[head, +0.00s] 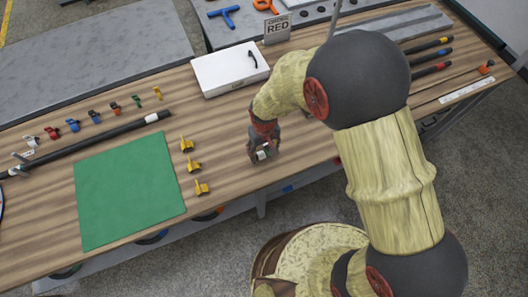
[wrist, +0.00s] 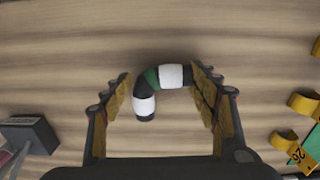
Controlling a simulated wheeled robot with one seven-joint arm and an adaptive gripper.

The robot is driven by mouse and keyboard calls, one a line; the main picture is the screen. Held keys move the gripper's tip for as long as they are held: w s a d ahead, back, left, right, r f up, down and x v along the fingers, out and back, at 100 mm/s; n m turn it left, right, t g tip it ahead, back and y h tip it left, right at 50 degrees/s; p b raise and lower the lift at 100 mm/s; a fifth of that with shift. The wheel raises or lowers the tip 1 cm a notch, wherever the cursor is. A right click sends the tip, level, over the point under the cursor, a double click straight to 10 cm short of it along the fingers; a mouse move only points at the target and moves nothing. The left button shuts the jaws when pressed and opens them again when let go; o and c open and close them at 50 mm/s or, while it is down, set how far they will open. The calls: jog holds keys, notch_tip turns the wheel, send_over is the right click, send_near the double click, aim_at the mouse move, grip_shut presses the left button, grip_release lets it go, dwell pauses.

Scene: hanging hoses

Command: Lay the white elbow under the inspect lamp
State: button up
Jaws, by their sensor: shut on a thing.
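The elbow (wrist: 147,92) is a short bent black hose piece with white bands and a green band. It lies between the two fingers of my gripper (wrist: 160,95) in the wrist view. One end is at the right finger, and the bend is near the left finger. In the head view my gripper (head: 263,148) is low over the wooden bench, near its front edge, and a small white patch shows at its tip. I cannot make out the inspect lamp for certain; a thin grey pole (head: 335,18) rises behind my arm, its lower part hidden.
A green mat (head: 130,190) and several yellow clips (head: 194,163) lie left of my gripper. A white box (head: 229,70) and an "ORDER RED" sign (head: 277,29) stand behind it. A dark block (wrist: 30,135) shows in the wrist view. Bare wood surrounds my gripper.

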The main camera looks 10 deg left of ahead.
jog(key=shift+f, duration=0.5)
jog(key=shift+f, duration=0.15)
jog(key=o, duration=1.1)
jog(key=shift+o, duration=0.2)
